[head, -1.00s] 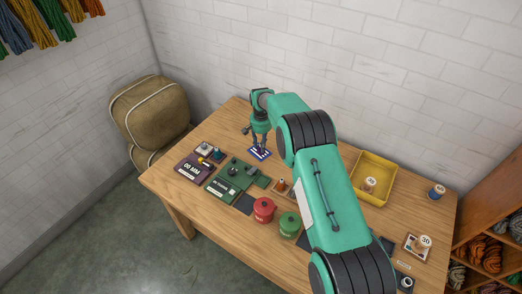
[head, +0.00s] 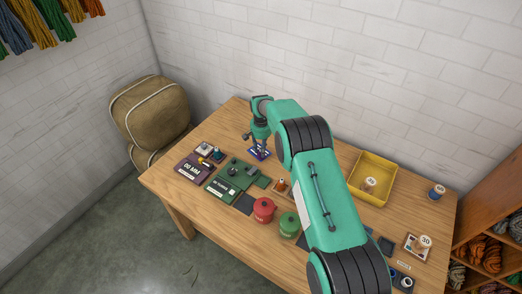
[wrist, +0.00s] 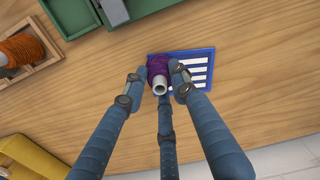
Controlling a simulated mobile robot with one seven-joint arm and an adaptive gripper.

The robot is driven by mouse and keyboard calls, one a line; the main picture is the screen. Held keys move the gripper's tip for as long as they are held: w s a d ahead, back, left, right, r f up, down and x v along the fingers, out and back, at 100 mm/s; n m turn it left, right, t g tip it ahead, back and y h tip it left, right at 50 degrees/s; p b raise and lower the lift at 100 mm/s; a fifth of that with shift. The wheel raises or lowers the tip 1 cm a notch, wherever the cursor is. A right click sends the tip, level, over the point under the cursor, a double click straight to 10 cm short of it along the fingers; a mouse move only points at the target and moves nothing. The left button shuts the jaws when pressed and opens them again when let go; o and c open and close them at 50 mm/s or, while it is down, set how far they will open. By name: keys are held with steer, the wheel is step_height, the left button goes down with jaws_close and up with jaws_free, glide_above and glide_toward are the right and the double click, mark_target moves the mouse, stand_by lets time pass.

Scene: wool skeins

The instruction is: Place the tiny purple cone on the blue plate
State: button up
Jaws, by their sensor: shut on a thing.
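My gripper (wrist: 160,78) is shut on the tiny purple cone (wrist: 158,66), a purple wound spool with a pale core end facing the wrist camera. The blue plate (wrist: 211,72), a flat blue-rimmed rectangle with white stripes, lies on the table under the cone. In the wrist view the cone overlaps the plate's left part. I cannot tell whether the cone touches the plate. In the head view my gripper (head: 261,148) points down at the blue plate (head: 254,157) near the table's far edge, and its fingers hide much of the plate.
A green board (head: 233,176) and a purple board (head: 192,167) lie to the left. Red (head: 263,211) and green (head: 289,224) pots stand nearer the front. A wooden tray holds an orange spool (wrist: 20,49). A yellow bin (head: 384,169) stands right. Bare table surrounds the plate.

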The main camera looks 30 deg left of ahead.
steer(key=shift+f, duration=0.2)
steer(key=o, duration=1.1)
steer(key=shift+r, duration=0.15)
step_height(320, 180, up, 12)
stand_by(0.4)
steer(key=shift+r, duration=0.1)
